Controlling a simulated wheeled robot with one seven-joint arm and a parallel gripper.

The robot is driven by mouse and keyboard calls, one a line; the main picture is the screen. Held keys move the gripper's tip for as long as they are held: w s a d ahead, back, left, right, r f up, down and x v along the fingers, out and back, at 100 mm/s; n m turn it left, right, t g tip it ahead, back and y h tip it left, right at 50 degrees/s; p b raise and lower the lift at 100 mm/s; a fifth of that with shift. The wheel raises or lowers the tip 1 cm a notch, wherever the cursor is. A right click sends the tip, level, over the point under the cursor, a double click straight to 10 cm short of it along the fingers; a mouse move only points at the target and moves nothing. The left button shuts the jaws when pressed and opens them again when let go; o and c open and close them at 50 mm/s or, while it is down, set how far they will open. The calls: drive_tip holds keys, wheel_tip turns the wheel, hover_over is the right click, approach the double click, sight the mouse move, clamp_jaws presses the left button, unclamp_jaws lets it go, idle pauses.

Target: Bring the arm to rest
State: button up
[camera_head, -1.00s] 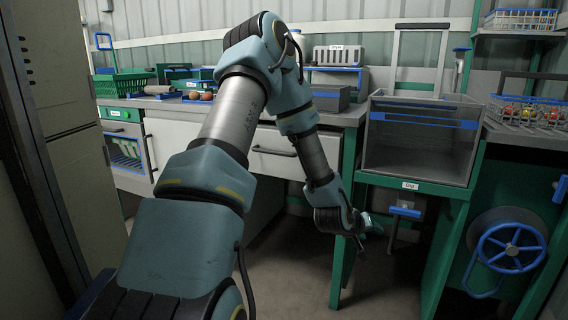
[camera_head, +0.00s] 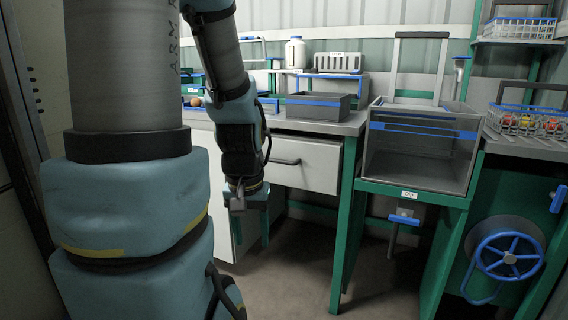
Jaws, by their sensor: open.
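My arm fills the left of the head view and folds over with its end hanging down. My gripper (camera_head: 250,208) hangs low in front of the drawer cabinet, left of the drawer front (camera_head: 305,160). Its jaws are open and I see nothing between them. The fingers are small and partly in shadow.
A grey tray (camera_head: 318,106) and a white bottle (camera_head: 295,52) stand on the bench behind. A clear-sided bin (camera_head: 415,160) sits on a green stand at centre right. A blue handwheel (camera_head: 510,257) is low at right. A wire basket (camera_head: 525,122) holds fruit. Floor between is clear.

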wheel_tip(320, 180, up, 22)
drive_tip(key=p, duration=2)
